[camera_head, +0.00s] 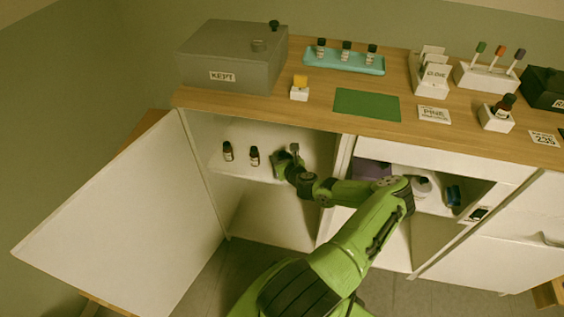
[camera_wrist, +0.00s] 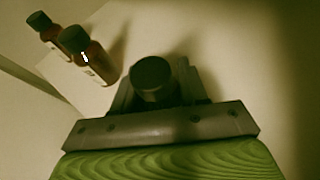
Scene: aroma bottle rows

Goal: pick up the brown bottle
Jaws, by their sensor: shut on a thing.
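My gripper (camera_head: 289,162) is inside the open left cabinet, at the right end of its white shelf. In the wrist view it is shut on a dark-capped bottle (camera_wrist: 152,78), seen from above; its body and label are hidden. Its cap area also shows at the gripper in the head view (camera_head: 294,147). I cannot tell whether it is touching the shelf. Two brown bottles with dark caps stand upright to the left on the shelf, one (camera_head: 254,157) nearer the gripper and one (camera_head: 228,151) farther left. In the wrist view they stand at upper left (camera_wrist: 88,58).
The cabinet door (camera_head: 125,215) hangs open at left. On the counter are a grey KEPT box (camera_head: 230,60), a teal tray (camera_head: 345,63) with three small bottles, a green mat (camera_head: 367,104) and a white stand (camera_head: 497,119) with a brown bottle. A partition (camera_head: 336,190) closes the cabinet's right side.

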